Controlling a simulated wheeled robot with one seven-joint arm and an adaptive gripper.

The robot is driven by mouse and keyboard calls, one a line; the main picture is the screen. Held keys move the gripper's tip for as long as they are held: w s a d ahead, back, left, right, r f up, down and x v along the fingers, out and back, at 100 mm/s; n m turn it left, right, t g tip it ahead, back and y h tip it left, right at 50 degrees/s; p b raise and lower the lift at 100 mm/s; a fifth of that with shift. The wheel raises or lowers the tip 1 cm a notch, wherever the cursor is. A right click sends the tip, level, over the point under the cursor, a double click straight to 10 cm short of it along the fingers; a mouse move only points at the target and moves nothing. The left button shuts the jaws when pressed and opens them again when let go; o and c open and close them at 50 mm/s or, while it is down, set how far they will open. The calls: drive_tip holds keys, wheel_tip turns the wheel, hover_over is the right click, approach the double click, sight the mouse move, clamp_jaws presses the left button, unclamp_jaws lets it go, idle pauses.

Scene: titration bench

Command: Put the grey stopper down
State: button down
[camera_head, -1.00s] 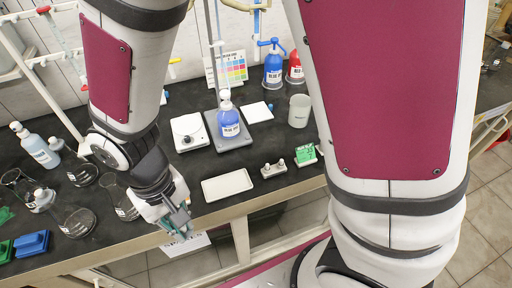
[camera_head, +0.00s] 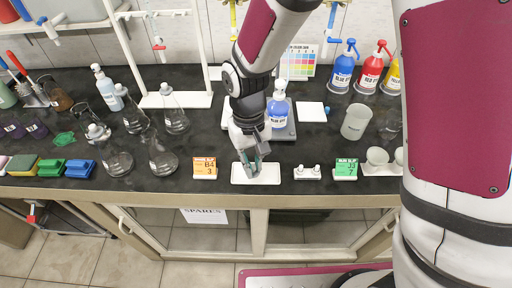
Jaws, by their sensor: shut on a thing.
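My gripper (camera_head: 251,168) points down over the white rectangular tray (camera_head: 272,180) at the front edge of the black bench. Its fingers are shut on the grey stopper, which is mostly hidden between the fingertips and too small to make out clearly. The fingertips are at or just above the tray's surface; I cannot tell whether the stopper touches it. The rest of the tray looks empty.
An orange B4 card (camera_head: 205,168) stands left of the tray. A small holder with white knobs (camera_head: 307,173) and a green card (camera_head: 346,169) stand to its right. A blue-filled bottle (camera_head: 277,112) is behind my gripper. Glass flasks (camera_head: 162,160) stand at left.

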drive_tip(key=w, duration=0.1)
drive_tip(key=w+d, duration=0.1)
drive_tip(key=shift+w+f, duration=0.2)
drive_tip(key=shift+w, duration=0.15)
drive_tip(key=shift+f, duration=1.7)
drive_tip(key=shift+f, duration=0.1)
drive_tip(key=c, duration=1.6)
unclamp_jaws()
